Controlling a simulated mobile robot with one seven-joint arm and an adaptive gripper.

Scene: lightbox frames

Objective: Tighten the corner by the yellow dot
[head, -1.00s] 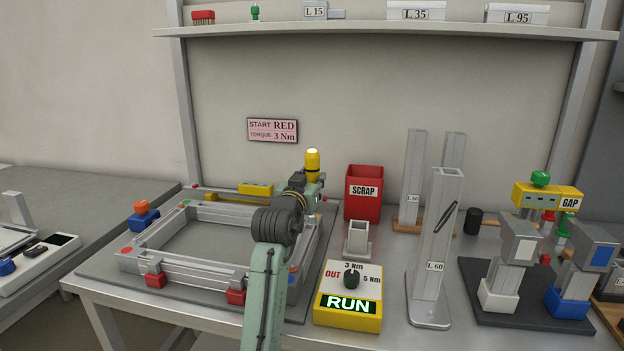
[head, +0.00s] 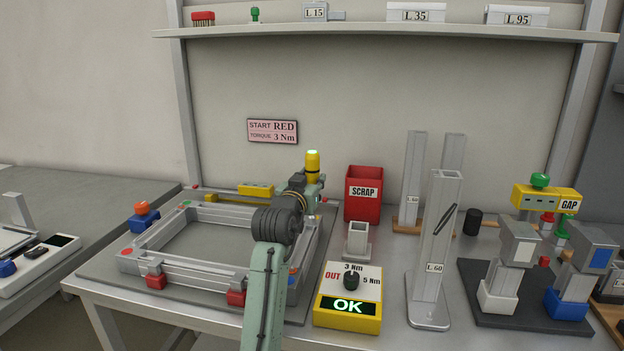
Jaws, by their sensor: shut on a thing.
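A grey aluminium frame (head: 200,276) lies flat on a dark plate on the bench. A green dot (head: 187,203) marks its far left corner and a red dot (head: 127,251) its near left corner. The yellow dot is not visible; my arm and gripper cover the far right corner. My gripper (head: 313,180) is shut on an upright yellow driver (head: 312,166) over that corner. The driver's top lamp glows green. Its tip is hidden. The yellow torque box (head: 347,322) reads OK in green; its knob (head: 351,281) sits between OUT, 3 Nm and 5 Nm marks.
A sign (head: 272,131) reads START RED, TORQUE 3 Nm. A red SCRAP bin (head: 364,207) and a short grey profile (head: 358,240) stand right of the frame. Tall profiles (head: 437,240) and a GAP station (head: 548,197) stand farther right. Red clamps (head: 236,298) edge the frame.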

